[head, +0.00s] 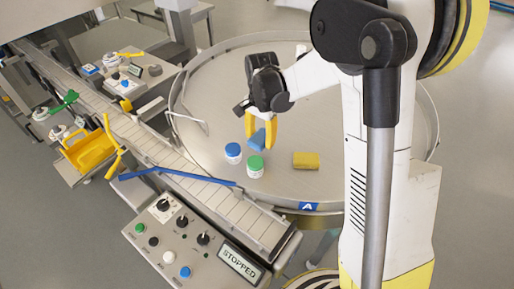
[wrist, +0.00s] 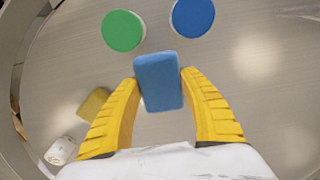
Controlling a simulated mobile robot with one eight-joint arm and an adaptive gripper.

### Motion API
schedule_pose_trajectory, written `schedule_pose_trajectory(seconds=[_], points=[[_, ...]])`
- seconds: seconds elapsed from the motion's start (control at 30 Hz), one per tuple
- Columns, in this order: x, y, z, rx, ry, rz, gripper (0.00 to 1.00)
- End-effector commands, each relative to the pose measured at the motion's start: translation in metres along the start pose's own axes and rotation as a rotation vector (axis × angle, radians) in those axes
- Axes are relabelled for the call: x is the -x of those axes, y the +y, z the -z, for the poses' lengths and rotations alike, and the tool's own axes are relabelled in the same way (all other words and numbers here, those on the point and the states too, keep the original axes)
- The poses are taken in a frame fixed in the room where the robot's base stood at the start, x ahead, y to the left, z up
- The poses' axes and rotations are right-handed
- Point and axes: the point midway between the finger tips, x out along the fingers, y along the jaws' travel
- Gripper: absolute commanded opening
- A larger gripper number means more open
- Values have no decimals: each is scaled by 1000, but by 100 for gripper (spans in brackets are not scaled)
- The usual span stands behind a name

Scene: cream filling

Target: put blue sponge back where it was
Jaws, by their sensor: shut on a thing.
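The blue sponge (head: 257,138) is between the yellow fingers of my gripper (head: 258,135), over the round metal table (head: 215,85). In the wrist view the blue sponge (wrist: 158,81) sits between the fingertips of my gripper (wrist: 159,85), which is shut on it. I cannot tell whether the sponge touches the table top.
A blue-lidded jar (head: 233,152) and a green-lidded jar (head: 255,166) stand close to the gripper. A yellow sponge (head: 306,160) lies to their right. A conveyor (head: 170,165) and a control panel (head: 190,240) reading STOPPED are at the left. The table's back is clear.

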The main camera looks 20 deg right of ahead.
Motion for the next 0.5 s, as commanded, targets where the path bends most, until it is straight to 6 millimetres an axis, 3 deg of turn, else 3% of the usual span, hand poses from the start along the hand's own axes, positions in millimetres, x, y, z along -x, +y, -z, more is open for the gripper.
schedule_pose_trajectory(seconds=[0.4, 0.5], points=[[-50, 0, 0, 3, 0, 0, 17], [-50, 0, 0, 3, 0, 0, 17]])
